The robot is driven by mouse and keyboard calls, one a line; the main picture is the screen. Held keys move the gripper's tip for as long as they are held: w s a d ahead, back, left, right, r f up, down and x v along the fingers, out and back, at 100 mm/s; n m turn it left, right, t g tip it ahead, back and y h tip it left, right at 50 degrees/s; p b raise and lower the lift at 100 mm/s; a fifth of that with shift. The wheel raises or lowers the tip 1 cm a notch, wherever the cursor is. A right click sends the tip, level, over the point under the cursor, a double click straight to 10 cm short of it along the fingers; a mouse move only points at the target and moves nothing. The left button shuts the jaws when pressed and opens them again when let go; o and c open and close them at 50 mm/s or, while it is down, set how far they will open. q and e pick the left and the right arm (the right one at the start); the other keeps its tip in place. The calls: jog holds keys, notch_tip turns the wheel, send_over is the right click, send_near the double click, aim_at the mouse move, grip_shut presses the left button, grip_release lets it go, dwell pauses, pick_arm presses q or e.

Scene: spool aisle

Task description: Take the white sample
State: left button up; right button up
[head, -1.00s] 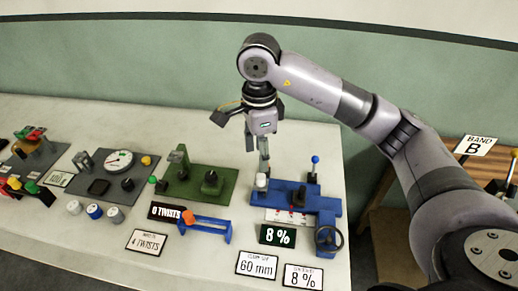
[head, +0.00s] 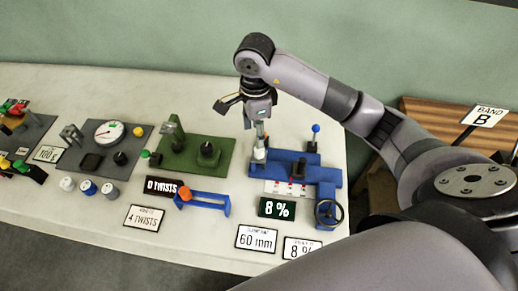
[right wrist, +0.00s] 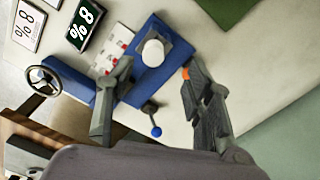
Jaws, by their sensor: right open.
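A small white cylindrical sample (head: 260,154) stands on the left part of a blue test device (head: 291,164). My right gripper (head: 262,137) is open and hangs directly above the sample, fingers pointing down. In the right wrist view the round white top of the sample (right wrist: 152,53) lies between the two spread fingers (right wrist: 157,70), slightly beyond their tips, with clear space on both sides. I cannot tell the exact height gap. My left gripper is not in view.
The blue device has a blue-knobbed lever (head: 316,129) and a handwheel (head: 328,212) close by. A green device (head: 195,155) stands to the left. An 8 % display (head: 277,207) and label cards are in front. Several white and blue-topped cylinders stand farther left.

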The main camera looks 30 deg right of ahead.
aim_at(259, 156)
jog(key=shift+f, duration=0.8)
jog(key=shift+s+f+p, duration=0.2)
jog(key=shift+f+p, duration=0.3)
jog(key=f, duration=0.1)
jog(key=f+p, duration=0.1)
jog(key=f, duration=0.1)
jog(key=shift+s+d+f+p, duration=0.15)
jog(key=shift+s+p, duration=0.15)
jog(key=shift+p, duration=0.1)
jog(key=shift+f, duration=0.6)
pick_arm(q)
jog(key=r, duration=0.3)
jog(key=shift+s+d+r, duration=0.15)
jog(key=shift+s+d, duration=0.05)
pick_arm(e)
jog(key=shift+w, duration=0.1)
jog(key=shift+c, duration=0.6)
jog(key=c, duration=1)
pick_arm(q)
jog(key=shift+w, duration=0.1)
pick_arm(e)
jog(key=shift+r, duration=0.1)
